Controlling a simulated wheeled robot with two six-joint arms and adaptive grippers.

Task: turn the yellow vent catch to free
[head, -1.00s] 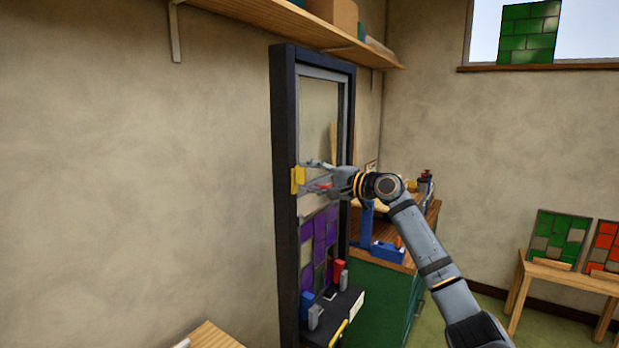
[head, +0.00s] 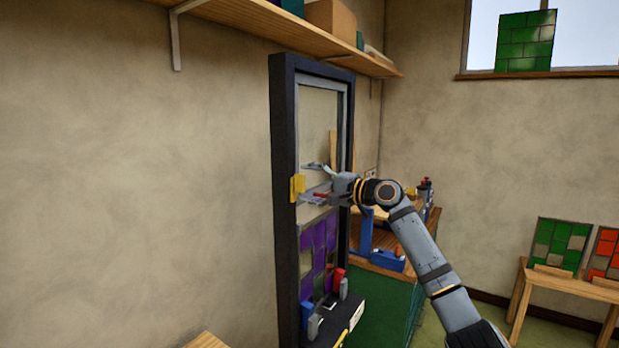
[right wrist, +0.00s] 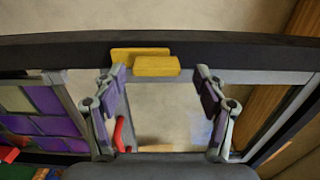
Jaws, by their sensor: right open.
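The yellow vent catch (head: 297,188) is a small block on the left upright of the dark frame (head: 285,130). In the right wrist view the yellow catch (right wrist: 155,66) shows as a raised block in front of a flatter yellow piece. My right gripper (head: 309,182) is open at the catch in the head view. In the right wrist view its two fingers (right wrist: 160,82) stand either side of the catch, the left one closer to it. They hold nothing; whether either touches the catch cannot be told. My left gripper is not in view.
A purple leaded panel (head: 319,250) fills the lower frame, with red, blue and grey blocks by a black ledge (head: 350,315) below. A wooden bench (head: 400,235) stands behind my right arm. A shelf (head: 290,35) runs above. The wall to the left is clear.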

